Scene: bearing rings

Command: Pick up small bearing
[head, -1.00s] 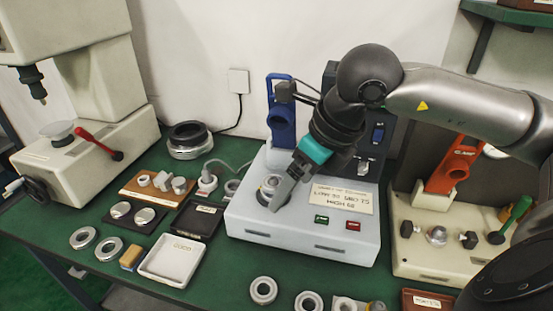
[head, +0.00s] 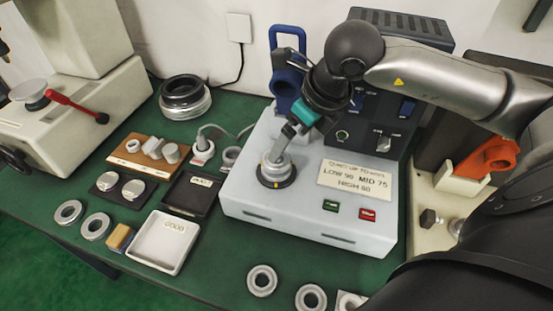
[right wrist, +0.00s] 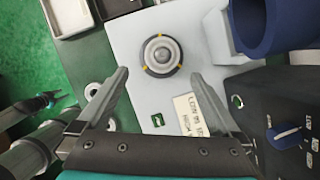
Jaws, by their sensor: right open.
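A small metal bearing (head: 275,168) sits on the round dark seat with yellow marks on top of the light grey heater unit (head: 240,195). In the right wrist view the bearing (right wrist: 160,53) shows from above, with a rounded centre. My right gripper (head: 279,150) is over the bearing in the head view, and its fingers partly cover it. In the right wrist view my right gripper (right wrist: 164,80) is open and empty, its two fingers spread wide with the bearing ahead between their lines. Contact is not visible.
A blue holder (head: 288,75) and a dark control box (head: 380,135) stand behind the seat. Loose rings (head: 262,280) lie in front of the unit. A white tray (head: 163,242) and a black tray (head: 190,194) lie to its left.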

